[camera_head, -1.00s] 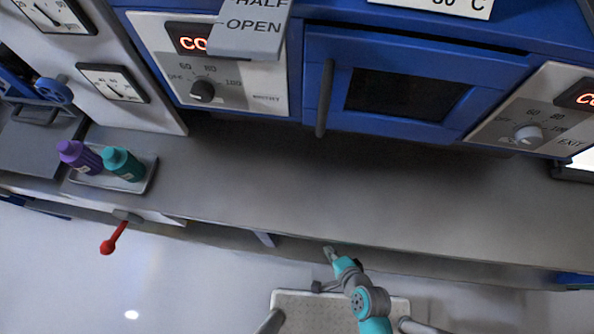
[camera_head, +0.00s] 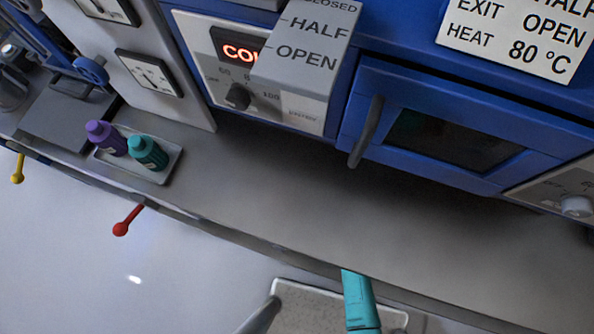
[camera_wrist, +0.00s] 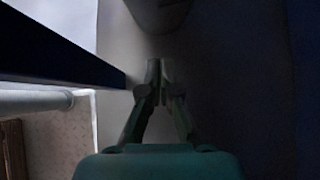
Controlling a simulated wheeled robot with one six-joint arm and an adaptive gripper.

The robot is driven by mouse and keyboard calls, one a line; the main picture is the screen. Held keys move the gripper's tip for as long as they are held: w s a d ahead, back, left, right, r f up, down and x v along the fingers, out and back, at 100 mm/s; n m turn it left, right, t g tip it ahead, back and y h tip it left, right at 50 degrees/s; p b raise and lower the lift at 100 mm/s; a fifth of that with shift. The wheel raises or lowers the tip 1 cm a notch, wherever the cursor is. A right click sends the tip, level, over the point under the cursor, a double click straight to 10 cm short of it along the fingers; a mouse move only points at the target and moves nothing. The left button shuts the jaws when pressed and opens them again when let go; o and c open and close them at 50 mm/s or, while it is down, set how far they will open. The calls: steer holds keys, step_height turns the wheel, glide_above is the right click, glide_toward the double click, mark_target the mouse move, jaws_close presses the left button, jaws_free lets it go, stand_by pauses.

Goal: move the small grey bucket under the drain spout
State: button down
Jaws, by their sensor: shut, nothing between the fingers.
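My gripper (camera_wrist: 160,72) shows in the wrist view, shut and empty, in a dim space beside a dark beam. In the head view only a teal part of my arm shows at the counter's front edge; the gripper itself is hidden there. A dim rounded grey shape (camera_wrist: 160,10) is at the top of the wrist view, beyond the fingertips; I cannot tell if it is the small grey bucket. No bucket is clear in the head view. A red-handled lever (camera_head: 128,220) sticks out below the counter's front edge at left. I cannot make out the drain spout.
The grey counter (camera_head: 260,200) holds a tray (camera_head: 170,168) with a purple bottle (camera_head: 107,138) and a teal bottle (camera_head: 148,153). A blue machine door (camera_head: 440,120) with a handle stands behind. A yellow-handled lever (camera_head: 17,168) is far left. The floor at lower left is clear.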

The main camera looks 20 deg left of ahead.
steer(key=a+f, duration=0.4)
steer(key=a, duration=0.4)
steer(key=shift+w+a+f, duration=0.15)
steer(key=shift+w+f, duration=0.05)
steer(key=shift+w, duration=0.1)
steer(key=a, duration=0.7)
steer(key=shift+w+a, duration=0.2)
steer(key=shift+w, duration=0.1)
